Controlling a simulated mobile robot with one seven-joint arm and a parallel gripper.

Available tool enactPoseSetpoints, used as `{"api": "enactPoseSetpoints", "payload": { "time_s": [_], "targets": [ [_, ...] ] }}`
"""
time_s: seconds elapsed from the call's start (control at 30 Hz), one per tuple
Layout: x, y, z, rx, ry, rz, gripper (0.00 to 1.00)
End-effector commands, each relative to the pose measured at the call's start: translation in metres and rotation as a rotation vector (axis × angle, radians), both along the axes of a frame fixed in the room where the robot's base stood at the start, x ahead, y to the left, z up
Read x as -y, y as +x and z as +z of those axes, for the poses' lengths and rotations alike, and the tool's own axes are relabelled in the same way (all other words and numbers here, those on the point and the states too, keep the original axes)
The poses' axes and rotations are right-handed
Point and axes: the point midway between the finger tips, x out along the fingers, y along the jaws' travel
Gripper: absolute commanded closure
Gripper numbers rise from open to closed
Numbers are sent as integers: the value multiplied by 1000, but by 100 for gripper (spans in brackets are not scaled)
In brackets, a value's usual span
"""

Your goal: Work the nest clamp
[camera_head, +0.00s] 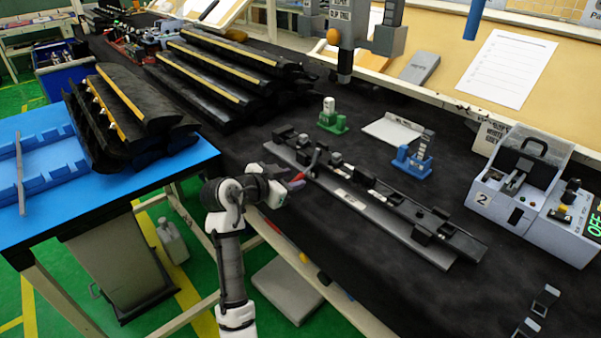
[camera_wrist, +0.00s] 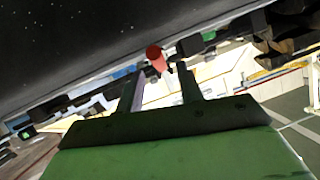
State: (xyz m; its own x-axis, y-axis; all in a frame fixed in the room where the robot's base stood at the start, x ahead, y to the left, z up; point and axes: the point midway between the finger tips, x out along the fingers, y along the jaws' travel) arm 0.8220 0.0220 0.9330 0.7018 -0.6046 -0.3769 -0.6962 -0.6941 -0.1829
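The nest (camera_head: 365,205) is a long grey and black fixture lying along the middle of the dark bench. The clamp's red-tipped handle (camera_head: 297,178) shows at its left end, partly hidden by my gripper. My gripper (camera_head: 300,177) is at that left end, close to the handle. In the wrist view the red knob (camera_wrist: 154,53) appears just past my fingertips and between them in the picture. The fingers of my gripper (camera_wrist: 159,70) stand apart, with a gap around the knob, and hold nothing that I can see. Whether the clamp is open or closed I cannot tell.
A green fixture (camera_head: 331,118) and a blue fixture (camera_head: 412,158) stand behind the nest. A grey station marked 2 (camera_head: 515,190) is at the right. Stacked black trims (camera_head: 225,75) lie at the back left. The bench in front of the station is mostly clear.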

Motion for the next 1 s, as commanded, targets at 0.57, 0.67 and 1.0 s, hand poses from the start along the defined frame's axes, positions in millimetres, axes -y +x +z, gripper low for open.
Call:
{"api": "enactPoseSetpoints", "payload": {
  "time_s": [0.57,0.67,1.0],
  "targets": [
    [28,33,-18,1,-1,1,63],
    [28,33,-18,1,-1,1,63],
    [28,33,-17,1,-1,1,100]
  ]
}}
